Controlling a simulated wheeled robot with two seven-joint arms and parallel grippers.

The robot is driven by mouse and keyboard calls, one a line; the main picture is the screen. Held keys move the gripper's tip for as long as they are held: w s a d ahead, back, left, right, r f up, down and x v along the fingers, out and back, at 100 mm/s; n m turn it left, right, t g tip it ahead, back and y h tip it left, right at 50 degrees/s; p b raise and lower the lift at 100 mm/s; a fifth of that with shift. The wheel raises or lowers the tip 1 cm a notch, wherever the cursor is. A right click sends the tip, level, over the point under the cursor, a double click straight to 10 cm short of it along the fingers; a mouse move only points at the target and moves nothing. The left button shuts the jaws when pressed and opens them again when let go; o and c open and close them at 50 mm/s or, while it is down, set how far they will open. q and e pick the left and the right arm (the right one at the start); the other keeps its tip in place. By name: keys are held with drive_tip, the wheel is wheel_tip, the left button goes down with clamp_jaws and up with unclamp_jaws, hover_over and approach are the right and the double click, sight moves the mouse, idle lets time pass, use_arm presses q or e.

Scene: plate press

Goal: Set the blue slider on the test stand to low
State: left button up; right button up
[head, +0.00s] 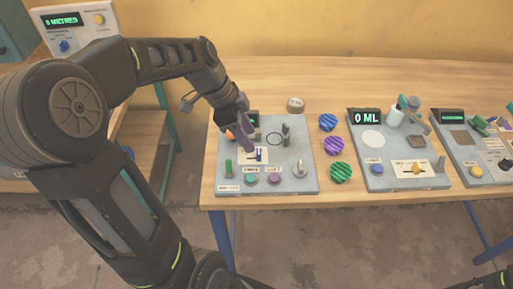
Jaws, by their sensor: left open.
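The grey board (207,187) at the left end of the table carries several controls. A small blue slider (259,155) sits on a white plate in its middle, partly hidden by my gripper; its exact setting is too small to read. My left gripper (242,138) is open over the back left of this board, pointing down, close to the slider's upper left. I cannot tell whether a finger touches the slider. My right gripper is out of view.
The board also has a green lever (228,168), a green button (250,180), a purple button (274,180) and a grey knob (299,170). Striped discs (332,145) lie to its right. A second board (400,180) reads "0 ML". The table's front edge is clear.

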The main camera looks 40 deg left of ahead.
sight(258, 151)
use_arm(q)
drive_tip(key=x, duration=0.6)
drive_tip(key=shift+d+f+p, duration=0.1)
drive_tip(key=shift+f+p, duration=0.15)
drive_tip(key=shift+p, duration=0.05)
clamp_jaws()
idle(1.1)
